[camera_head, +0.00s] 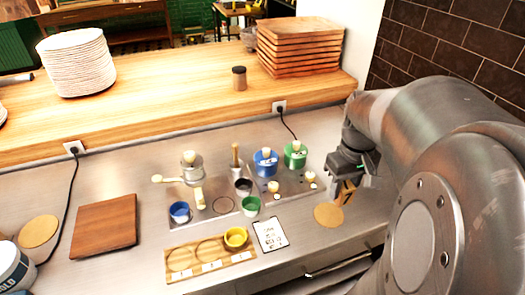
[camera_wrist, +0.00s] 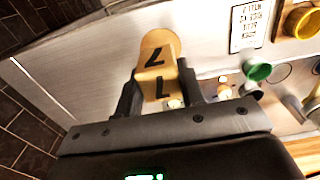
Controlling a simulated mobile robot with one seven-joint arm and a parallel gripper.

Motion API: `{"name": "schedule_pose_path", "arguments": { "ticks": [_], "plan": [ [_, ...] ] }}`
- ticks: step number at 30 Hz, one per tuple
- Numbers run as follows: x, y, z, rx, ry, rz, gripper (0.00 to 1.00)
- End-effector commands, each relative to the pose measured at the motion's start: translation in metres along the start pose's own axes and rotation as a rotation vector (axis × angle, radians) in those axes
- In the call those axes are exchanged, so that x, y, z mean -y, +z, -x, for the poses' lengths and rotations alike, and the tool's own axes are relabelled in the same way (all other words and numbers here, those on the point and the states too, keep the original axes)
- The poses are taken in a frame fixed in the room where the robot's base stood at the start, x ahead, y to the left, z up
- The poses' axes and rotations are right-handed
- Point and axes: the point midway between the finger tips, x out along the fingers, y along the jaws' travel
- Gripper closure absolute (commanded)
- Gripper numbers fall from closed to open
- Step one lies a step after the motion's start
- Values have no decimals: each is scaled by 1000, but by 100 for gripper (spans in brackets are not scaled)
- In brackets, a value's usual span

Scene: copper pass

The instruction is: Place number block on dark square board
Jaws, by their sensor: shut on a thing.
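The number block (camera_head: 346,192) is a small wooden block held in my gripper (camera_head: 343,178) at the right of the counter in the head view. In the wrist view the block (camera_wrist: 156,84) sits between the two fingers of my gripper (camera_wrist: 159,88), with dark figures on its faces. The dark square board (camera_head: 104,226) is a flat reddish-brown wooden square lying bare on the steel counter at the left, well apart from my gripper.
A round tan mat (camera_head: 328,215) lies just below my gripper. Between it and the board stand blue and green cups, a metal pot (camera_head: 191,165), a wooden tray (camera_head: 210,258) with a yellow cup, and a white card (camera_head: 270,234). A black cable runs left of the board.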

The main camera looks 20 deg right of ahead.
Motion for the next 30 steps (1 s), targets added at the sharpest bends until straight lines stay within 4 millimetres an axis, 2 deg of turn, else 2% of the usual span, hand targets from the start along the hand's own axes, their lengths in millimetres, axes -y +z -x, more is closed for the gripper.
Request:
{"name": "schedule_pose_path", "arguments": {
  "ticks": [5, 15, 23, 26, 30],
  "plan": [
    [-2, 1, 11, -2, 2, 1, 87],
    [-2, 1, 87, -4, 3, 1, 87],
    [25, -44, 90, 5, 9, 129, 87],
    [43, -68, 92, 6, 13, 199, 87],
    [80, -107, 96, 7, 19, 325, 87]
  ]
}}
